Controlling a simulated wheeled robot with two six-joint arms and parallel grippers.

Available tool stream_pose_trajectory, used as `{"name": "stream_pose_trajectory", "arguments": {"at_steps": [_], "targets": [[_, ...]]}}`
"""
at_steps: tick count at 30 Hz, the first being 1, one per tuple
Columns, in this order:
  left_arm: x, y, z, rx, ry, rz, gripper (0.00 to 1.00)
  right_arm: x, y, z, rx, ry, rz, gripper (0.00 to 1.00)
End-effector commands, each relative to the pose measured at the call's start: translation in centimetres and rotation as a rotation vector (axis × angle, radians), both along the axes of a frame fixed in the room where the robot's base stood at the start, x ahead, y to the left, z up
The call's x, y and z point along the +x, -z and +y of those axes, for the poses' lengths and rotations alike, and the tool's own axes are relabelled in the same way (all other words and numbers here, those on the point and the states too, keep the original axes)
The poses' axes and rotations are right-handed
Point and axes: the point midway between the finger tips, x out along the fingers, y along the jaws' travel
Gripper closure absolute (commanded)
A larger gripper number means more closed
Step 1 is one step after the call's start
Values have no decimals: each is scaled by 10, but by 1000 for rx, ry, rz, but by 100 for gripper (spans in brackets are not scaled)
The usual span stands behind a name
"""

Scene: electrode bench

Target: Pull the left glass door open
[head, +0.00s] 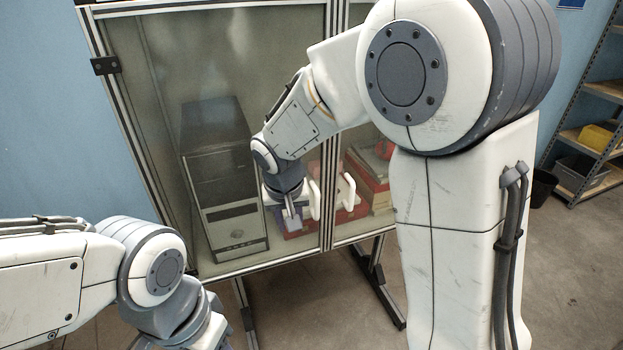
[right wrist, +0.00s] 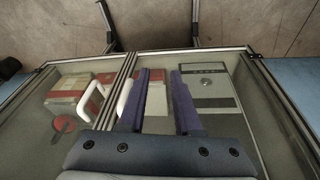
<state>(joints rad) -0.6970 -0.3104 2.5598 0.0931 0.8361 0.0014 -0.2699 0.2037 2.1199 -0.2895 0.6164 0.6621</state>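The left glass door (head: 165,60) is closed in its metal frame, with a black hinge (head: 105,65) on its left edge. Its white handle (head: 315,198) is near the middle post and also shows in the right wrist view (right wrist: 124,98), which is upside down. My right gripper (head: 291,215) is in front of this door, left of the handle in the head view. In the right wrist view its two dark fingers (right wrist: 162,103) are apart, with nothing seen held between them. The handle is beside one finger, outside the gap.
The right door's white handle (head: 346,188) is just across the middle post (head: 328,150). Behind the glass are a dark computer tower (head: 215,170) and red boxes (head: 368,180). A shelf rack (head: 590,140) and a black bin (head: 543,187) stand right.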

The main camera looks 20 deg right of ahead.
Motion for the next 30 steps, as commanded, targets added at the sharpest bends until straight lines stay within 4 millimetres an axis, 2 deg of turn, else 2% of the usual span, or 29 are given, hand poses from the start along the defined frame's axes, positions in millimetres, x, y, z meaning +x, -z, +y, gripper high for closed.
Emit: {"name": "stream_pose_trajectory", "arguments": {"at_steps": [1, 3, 7, 9, 14, 24, 30], "targets": [[0, -22, 0, 0, 0, 0, 50, 28, -11, -20, -5, 92, -23, 68], [0, -31, 0, 0, -1, 0, 50, 58, -11, -44, -6, 198, -64, 68], [0, -41, 0, 0, -1, 0, 50, 90, -7, -76, -1, 324, -114, 68], [0, -43, 0, 1, -1, 1, 50, 98, -4, -85, 0, 355, -126, 68], [0, -46, 0, 1, -1, 1, 50, 105, 13, -93, 0, 372, -131, 68], [0, -58, 0, 1, -2, 1, 50, 124, 70, -107, 1, 371, -129, 68], [0, -60, 0, 1, -1, 1, 50, 131, 89, -111, 2, 371, -132, 68]]}}
